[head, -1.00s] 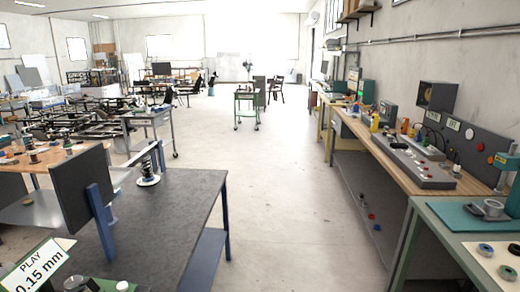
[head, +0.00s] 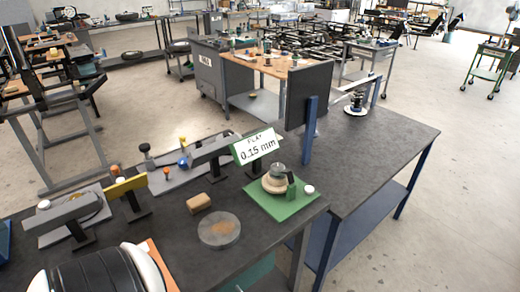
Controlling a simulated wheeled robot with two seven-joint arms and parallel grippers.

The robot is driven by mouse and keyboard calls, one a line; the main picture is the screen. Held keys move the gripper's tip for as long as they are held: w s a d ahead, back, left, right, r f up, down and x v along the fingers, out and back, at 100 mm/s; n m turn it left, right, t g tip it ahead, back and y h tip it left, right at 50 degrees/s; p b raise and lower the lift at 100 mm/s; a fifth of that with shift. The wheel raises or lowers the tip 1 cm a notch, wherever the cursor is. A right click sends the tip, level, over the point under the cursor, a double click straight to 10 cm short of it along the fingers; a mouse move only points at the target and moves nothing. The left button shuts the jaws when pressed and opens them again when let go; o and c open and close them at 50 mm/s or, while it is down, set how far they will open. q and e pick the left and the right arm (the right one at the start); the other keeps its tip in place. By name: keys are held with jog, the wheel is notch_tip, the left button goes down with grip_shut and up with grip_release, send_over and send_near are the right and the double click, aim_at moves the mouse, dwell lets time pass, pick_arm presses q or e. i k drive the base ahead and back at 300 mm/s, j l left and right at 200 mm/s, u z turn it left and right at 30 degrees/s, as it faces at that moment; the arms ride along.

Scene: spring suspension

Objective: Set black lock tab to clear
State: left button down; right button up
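A green plate (head: 283,201) lies on the dark workbench and bears a small device with a round tan base and grey top (head: 278,175). A small dark green block (head: 291,183) and a white round knob (head: 309,190) are on the plate. A white card reading "PLAY 0.15 mm" (head: 257,147) stands behind it. A coil spring unit (head: 356,103) stands on a white base on the right bench, beside a dark upright panel (head: 307,92). I cannot make out a black lock tab for certain. Neither of my grippers is in view.
Grey blocks on black stands (head: 62,212), a yellow bar (head: 125,187), a tan block (head: 199,203) and a clear round disc (head: 219,229) occupy the left bench. A large black rounded thing with a pale rim (head: 92,275) is at the lower left. Open floor (head: 440,130) lies right.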

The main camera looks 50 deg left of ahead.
aim_at(288, 173)
jog(key=u, duration=1.25)
jog(key=k+j+u, duration=0.4)
jog(key=j, duration=0.25)
jog(key=k+j+u, duration=0.2)
jog(key=j, duration=0.15)
jog(key=k+j+u, duration=0.25)
jog(key=j, duration=0.15)
jog(key=i, duration=0.1)
